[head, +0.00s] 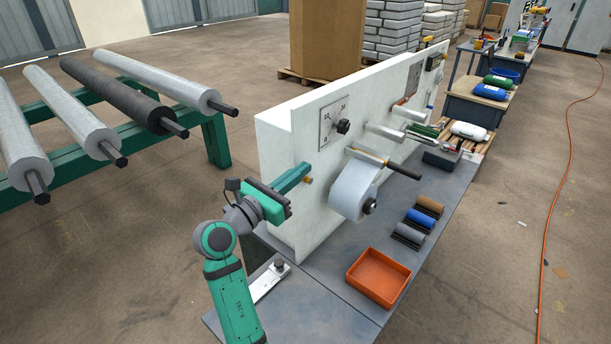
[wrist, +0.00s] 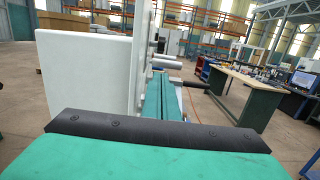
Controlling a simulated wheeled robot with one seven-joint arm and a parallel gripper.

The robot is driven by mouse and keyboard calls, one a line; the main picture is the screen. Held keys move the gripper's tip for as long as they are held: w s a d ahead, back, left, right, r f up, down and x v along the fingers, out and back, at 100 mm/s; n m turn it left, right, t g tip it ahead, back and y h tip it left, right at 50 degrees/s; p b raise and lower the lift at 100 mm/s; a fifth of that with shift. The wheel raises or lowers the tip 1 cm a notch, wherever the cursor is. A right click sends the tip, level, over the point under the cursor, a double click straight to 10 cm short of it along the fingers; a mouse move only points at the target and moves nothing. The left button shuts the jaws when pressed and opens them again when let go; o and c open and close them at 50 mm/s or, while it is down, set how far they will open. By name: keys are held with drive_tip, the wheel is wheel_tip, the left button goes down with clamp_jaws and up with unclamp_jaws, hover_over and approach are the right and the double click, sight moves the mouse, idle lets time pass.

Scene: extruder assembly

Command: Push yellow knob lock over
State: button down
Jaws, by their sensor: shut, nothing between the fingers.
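A small yellow knob (head: 309,181) shows in the head view on the face of the white machine panel (head: 275,150), near its left end. My gripper (head: 305,168) is shut with nothing between its green fingers. The fingertips are right by the yellow knob and close to the panel face; I cannot tell whether they touch it. In the wrist view my shut fingers (wrist: 157,75) point forward alongside the white panel (wrist: 85,70). They hide what is directly beyond them, and the yellow knob does not show there.
A white film roll (head: 352,192) on a spindle sticks out to the right of my gripper, with another yellow part (head: 352,150) at its mount. Below are an orange tray (head: 378,278) and small coloured rolls (head: 420,222). A green rack with large rollers (head: 100,95) stands left.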

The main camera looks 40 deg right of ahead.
drive_tip(key=shift+w, duration=0.15)
drive_tip(key=shift+s, duration=0.25)
idle(0.5)
drive_tip(key=s+a+r, duration=0.2)
drive_tip(key=a, duration=1)
drive_tip(key=shift+s+a+r, duration=0.2)
drive_tip(key=shift+a+r, duration=0.05)
drive_tip(key=shift+a, duration=0.1)
